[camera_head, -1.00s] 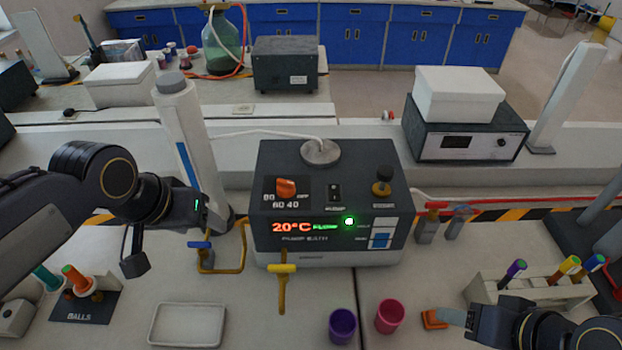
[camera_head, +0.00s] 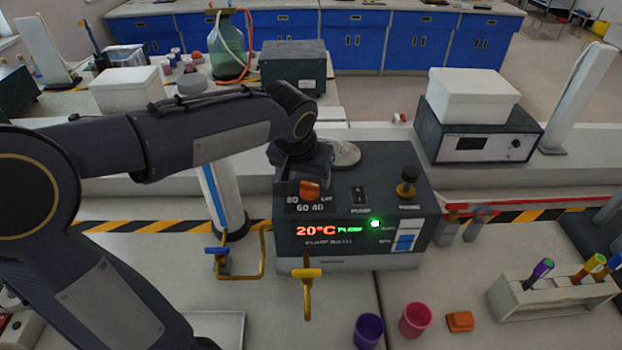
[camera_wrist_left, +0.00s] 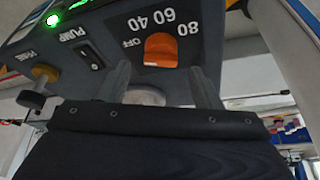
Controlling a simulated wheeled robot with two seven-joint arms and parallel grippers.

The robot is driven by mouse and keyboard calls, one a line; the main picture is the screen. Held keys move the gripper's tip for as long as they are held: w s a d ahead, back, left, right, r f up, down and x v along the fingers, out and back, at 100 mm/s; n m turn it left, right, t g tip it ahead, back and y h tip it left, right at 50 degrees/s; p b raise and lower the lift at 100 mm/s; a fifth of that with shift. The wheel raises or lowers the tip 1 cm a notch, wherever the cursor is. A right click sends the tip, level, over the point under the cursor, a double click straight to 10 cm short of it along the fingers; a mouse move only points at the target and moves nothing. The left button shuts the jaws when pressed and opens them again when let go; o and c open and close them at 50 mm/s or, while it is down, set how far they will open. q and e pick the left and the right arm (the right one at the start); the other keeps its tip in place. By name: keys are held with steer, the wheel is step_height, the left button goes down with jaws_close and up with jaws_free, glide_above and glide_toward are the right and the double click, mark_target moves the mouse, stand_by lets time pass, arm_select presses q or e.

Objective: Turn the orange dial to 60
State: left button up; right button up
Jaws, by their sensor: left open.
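The orange dial (camera_head: 309,190) sits on the sloped top of the dark pump bath (camera_head: 345,262), with printed marks around it. In the left wrist view the dial (camera_wrist_left: 161,50) is close, with OFF, 40, 60 and 80 readable; I cannot tell exactly which mark it points to. The bath's display (camera_head: 316,231) shows 20°C. My left gripper (camera_wrist_left: 162,80) is open, its two fingers on either side just short of the dial, apparently not touching it. In the head view it is just behind the dial. My right gripper is not in view.
A black knob (camera_head: 407,182) and a pump switch (camera_head: 358,196) share the bath's top.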

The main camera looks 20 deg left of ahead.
mark_target(310, 189)
arm_select(q)
steer(key=shift+x, duration=1.35)
steer(key=c, duration=1)
